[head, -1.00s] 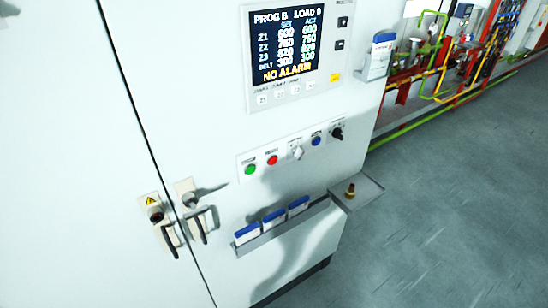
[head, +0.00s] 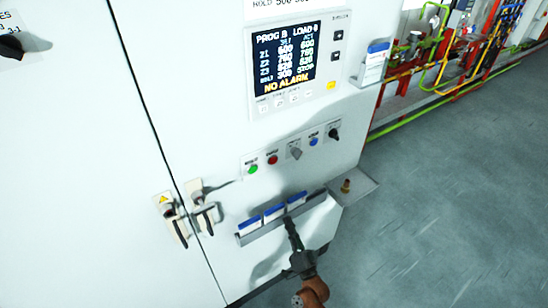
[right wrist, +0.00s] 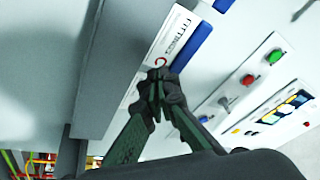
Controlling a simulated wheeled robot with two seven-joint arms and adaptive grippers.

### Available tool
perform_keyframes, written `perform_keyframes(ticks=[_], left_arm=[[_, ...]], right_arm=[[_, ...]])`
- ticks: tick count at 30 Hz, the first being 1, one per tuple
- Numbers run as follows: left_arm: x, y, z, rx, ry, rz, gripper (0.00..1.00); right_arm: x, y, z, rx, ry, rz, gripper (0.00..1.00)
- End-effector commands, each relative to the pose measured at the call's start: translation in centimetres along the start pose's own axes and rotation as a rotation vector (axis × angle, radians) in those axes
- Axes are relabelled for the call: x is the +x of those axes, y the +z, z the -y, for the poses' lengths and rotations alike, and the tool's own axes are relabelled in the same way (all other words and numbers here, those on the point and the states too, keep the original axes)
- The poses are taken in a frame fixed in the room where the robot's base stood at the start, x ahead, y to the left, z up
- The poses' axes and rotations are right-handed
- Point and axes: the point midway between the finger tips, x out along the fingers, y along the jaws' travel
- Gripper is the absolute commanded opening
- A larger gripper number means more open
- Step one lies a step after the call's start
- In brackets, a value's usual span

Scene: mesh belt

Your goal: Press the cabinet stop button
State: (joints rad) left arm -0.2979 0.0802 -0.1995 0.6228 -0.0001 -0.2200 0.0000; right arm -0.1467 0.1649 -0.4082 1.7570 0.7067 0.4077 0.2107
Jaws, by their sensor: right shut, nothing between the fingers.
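The red button (head: 272,160) sits on the cabinet's control strip, just right of the green button (head: 252,169); I take it as the stop button, its label being too small to read. In the right wrist view the red button (right wrist: 247,80) and green button (right wrist: 275,57) are at the right. My right gripper (head: 290,222) is shut and empty, below the strip and in front of the document holder. In the right wrist view its closed fingertips (right wrist: 158,77) appear over the holder's papers, apart from the red button. My left gripper is not in view.
The document holder (head: 300,221) juts from the cabinet below the buttons. A selector (head: 295,152), blue button (head: 314,142) and black knob (head: 334,134) continue the strip. Door handles (head: 205,215) stick out left. The display (head: 287,60) reads NO ALARM. Open floor lies right.

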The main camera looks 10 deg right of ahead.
Motion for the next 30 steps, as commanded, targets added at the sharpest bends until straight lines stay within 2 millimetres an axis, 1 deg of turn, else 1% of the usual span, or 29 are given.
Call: perform_keyframes(ticks=[1, 2, 3, 5, 6, 9, 12, 15, 18, 30], left_arm=[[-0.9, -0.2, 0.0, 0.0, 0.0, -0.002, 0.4], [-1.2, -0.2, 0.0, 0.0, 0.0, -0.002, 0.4], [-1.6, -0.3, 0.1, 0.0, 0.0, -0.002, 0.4], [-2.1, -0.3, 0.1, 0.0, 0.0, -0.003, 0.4], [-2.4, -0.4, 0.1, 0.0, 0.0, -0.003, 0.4], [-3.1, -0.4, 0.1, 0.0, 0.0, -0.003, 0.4], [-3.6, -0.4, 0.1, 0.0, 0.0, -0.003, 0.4], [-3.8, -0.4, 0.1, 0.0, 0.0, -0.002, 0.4], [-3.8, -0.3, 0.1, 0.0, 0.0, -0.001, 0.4], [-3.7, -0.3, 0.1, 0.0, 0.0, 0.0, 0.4]], right_arm=[[1.2, -2.5, 3.2, 0.044, -0.042, -0.05, 0.0], [1.7, -3.6, 4.7, 0.073, -0.064, -0.076, 0.0], [2.3, -5.2, 6.7, 0.11, -0.093, -0.112, 0.0], [3.0, -7.5, 9.5, 0.165, -0.134, -0.162, 0.0], [3.3, -8.9, 11.2, 0.2, -0.16, -0.191, 0.0], [3.8, -12.1, 14.8, 0.281, -0.216, -0.255, 0.0], [3.9, -14.3, 17.3, 0.342, -0.255, -0.299, 0.0], [3.9, -15.7, 18.7, 0.379, -0.279, -0.324, 0.0], [3.8, -16.2, 19.2, 0.396, -0.288, -0.335, 0.0], [4.0, -16.1, 19.2, 0.397, -0.289, -0.336, 0.0]])
